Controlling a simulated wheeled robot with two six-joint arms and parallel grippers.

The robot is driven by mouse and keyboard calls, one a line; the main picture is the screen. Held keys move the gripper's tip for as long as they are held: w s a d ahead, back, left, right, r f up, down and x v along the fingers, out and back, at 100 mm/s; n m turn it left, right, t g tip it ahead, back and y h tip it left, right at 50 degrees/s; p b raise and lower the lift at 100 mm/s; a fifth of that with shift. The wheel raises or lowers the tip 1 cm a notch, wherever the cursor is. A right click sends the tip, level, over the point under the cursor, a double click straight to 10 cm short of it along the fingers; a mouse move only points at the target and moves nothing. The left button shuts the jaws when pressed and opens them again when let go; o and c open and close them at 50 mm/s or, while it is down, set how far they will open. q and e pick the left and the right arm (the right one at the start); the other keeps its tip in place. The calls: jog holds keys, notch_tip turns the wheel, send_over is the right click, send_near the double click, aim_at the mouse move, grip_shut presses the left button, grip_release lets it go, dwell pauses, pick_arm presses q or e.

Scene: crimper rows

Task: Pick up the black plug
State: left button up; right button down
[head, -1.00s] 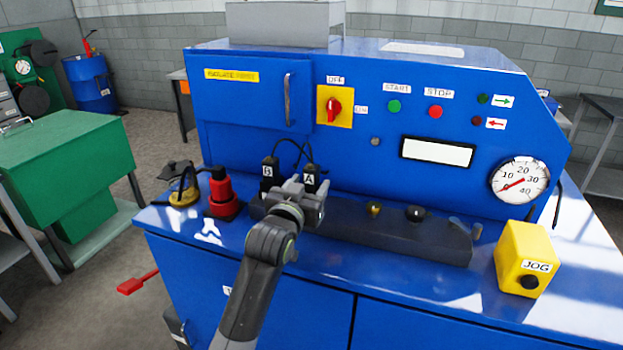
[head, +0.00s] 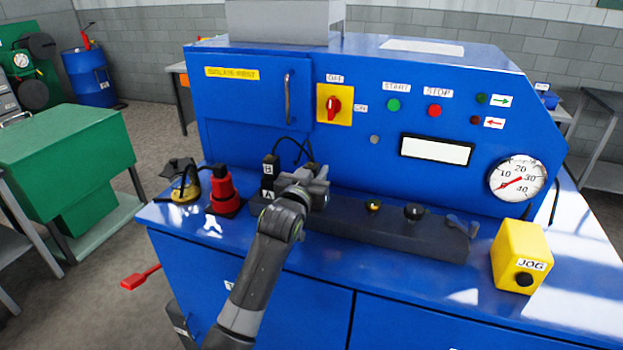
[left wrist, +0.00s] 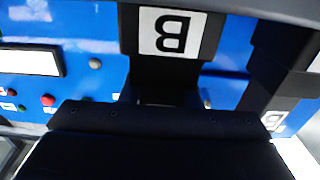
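Two black plugs joined by thin black cable stand at the back of the blue bench. The left one (head: 270,160) carries a B label, with an A label below it. The right one (head: 311,166) is mostly hidden behind my left gripper (head: 312,183); only its top shows. My left gripper is right at it; whether its fingers touch or grip the plug cannot be told. The left wrist view shows an upside-down B label (left wrist: 172,33) on a black block close ahead. Dark gripper parts fill the lower middle there. My right gripper is out of view.
A dark rail (head: 390,232) with small knobs runs along the bench to the right. A red plug-like part (head: 222,188) and a yellow-based item (head: 185,190) stand to the left. A yellow JOG box (head: 520,255) is at right. The blue panel rises behind.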

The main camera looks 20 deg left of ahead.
pick_arm(q)
jog(key=shift+c, duration=1.3)
jog(key=shift+r, duration=0.1)
